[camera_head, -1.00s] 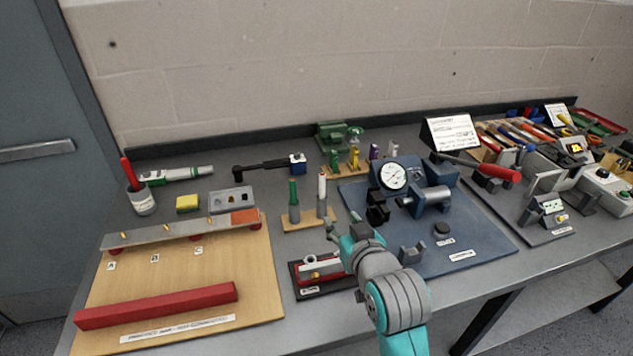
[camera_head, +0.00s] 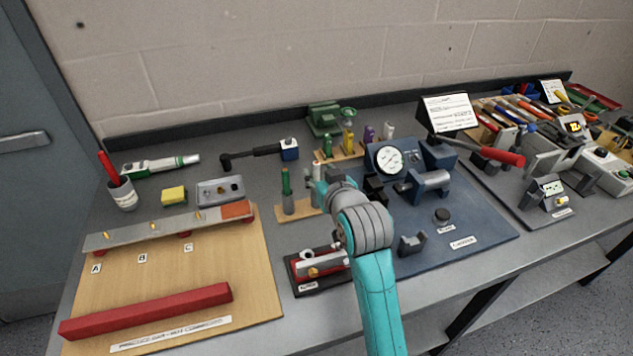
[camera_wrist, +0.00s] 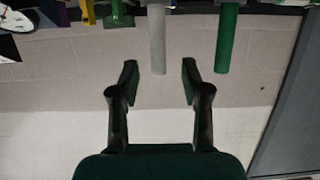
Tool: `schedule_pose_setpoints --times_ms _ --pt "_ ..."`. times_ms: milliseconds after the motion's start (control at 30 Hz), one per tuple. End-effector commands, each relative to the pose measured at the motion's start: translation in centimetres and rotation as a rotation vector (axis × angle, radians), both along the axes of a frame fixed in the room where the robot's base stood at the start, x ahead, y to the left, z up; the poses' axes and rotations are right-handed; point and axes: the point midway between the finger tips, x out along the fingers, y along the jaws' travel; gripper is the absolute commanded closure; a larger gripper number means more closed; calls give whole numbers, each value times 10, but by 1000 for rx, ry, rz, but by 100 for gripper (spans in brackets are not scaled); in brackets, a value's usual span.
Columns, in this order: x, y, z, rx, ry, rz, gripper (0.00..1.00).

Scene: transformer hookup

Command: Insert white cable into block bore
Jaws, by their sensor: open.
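The white cable (camera_wrist: 157,42) stands between my two open fingertips in the wrist view, with a gap on each side. The green cable (camera_head: 287,182) stands upright on that stand and also shows right of my fingers in the wrist view (camera_wrist: 228,40). A grey metal block (camera_head: 312,264) with a brass-coloured part sits in a red holder, partly behind my arm.
The blue plate (camera_head: 480,222) with a dial gauge (camera_head: 389,161) lies right of my arm. Small coloured pieces (camera_head: 347,141) stand behind on a wooden rack. A wooden board (camera_head: 190,275) with a red bar (camera_head: 147,310) fills the left front.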

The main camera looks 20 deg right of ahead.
Motion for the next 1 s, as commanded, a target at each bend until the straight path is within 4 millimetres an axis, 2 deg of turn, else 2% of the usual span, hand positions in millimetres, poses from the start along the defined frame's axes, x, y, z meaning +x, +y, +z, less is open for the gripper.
schedule_pose_setpoints --times_ms 100,267,567,767,1000 --pt "18 -3 -6 0 1 -1 53" --pt "35 -2 -11 0 0 0 53" --pt "39 -2 -13 0 0 0 53" --pt "38 -2 -13 0 0 0 100" --pt "38 -2 -13 0 0 0 100"
